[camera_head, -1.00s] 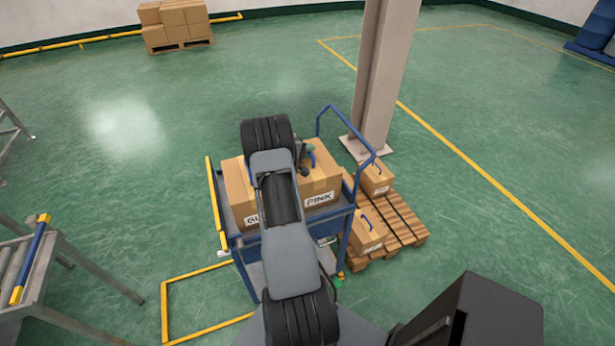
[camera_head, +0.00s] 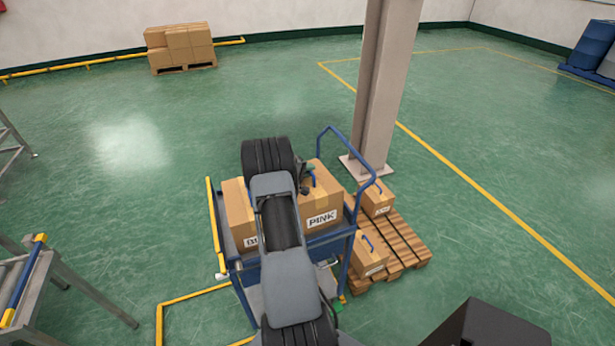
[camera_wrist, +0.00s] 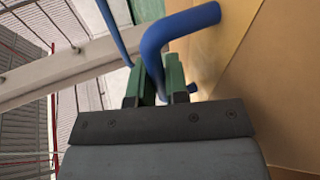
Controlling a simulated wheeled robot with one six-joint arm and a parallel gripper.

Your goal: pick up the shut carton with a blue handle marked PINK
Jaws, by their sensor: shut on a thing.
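The carton marked PINK (camera_head: 324,208) is shut and stands on the right part of the blue cart (camera_head: 328,240), its label facing me. Its blue handle (camera_head: 312,178) is on the top; in the wrist view the handle (camera_wrist: 172,35) passes between the jaws. My gripper (camera_head: 305,176) is at this handle, partly hidden by my arm in the head view. In the wrist view my gripper's green jaws (camera_wrist: 160,85) are closed around the handle bar, beside the tan carton face (camera_wrist: 240,70).
A second carton (camera_head: 236,215) sits left of it on the cart, its label mostly hidden by my arm. A pallet (camera_head: 405,235) with two small blue-handled cartons stands right, near a pillar (camera_head: 380,95). A roller stand (camera_head: 40,270) is at left.

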